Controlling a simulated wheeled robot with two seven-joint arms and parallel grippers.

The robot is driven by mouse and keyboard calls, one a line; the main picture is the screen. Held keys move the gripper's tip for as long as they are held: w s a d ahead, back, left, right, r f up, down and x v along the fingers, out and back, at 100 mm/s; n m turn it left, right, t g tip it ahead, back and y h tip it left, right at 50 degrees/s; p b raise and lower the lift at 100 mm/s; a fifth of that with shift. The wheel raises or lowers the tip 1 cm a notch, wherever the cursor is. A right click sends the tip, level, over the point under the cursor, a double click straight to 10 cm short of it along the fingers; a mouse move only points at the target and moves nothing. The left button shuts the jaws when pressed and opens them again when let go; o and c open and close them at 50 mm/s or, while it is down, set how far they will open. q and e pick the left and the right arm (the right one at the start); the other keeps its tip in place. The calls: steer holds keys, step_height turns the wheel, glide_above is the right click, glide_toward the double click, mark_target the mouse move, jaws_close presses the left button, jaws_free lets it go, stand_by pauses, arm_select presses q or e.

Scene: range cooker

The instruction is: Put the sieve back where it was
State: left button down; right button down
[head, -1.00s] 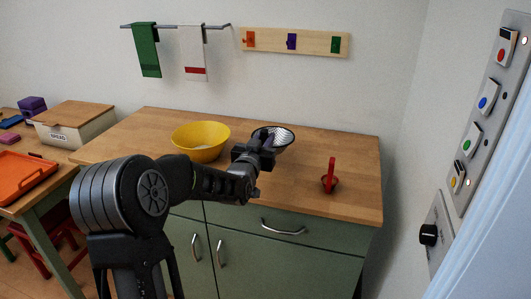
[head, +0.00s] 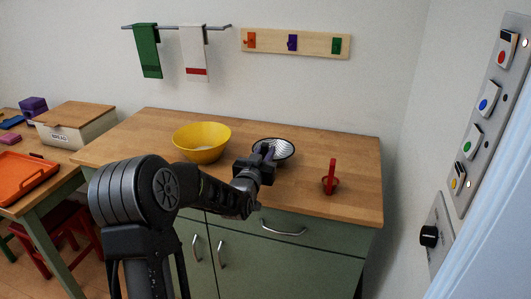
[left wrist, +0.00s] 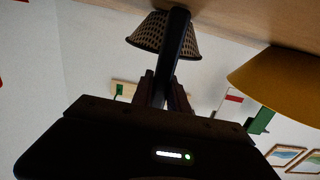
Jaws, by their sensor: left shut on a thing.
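The sieve (head: 281,147), a dark-rimmed mesh bowl, is at the back of the wooden counter, right of the yellow bowl (head: 203,141). In the left wrist view the sieve's perforated bowl (left wrist: 150,33) is near the counter, which lies along the top of that picture. My left gripper (head: 267,156) is shut on the sieve's dark handle; its fingers (left wrist: 165,92) also show in the left wrist view. I cannot tell whether the sieve touches the counter. My right gripper is not in view.
A red utensil (head: 331,177) with an upright handle stands on the counter to the right. A peg board (head: 270,43) with orange, purple and green pegs is on the wall. Two towels hang from a rail (head: 170,27). The counter's right front (head: 300,200) is clear.

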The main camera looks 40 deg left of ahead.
arm_select(q)
steer(key=shift+f, duration=0.15)
steer(key=c, duration=1.3)
jaws_free()
steer(key=shift+r+p, duration=0.3)
steer(key=shift+r, duration=0.05)
steer(key=b+v, duration=0.2)
steer(key=v, duration=1)
steer(key=shift+f, duration=0.15)
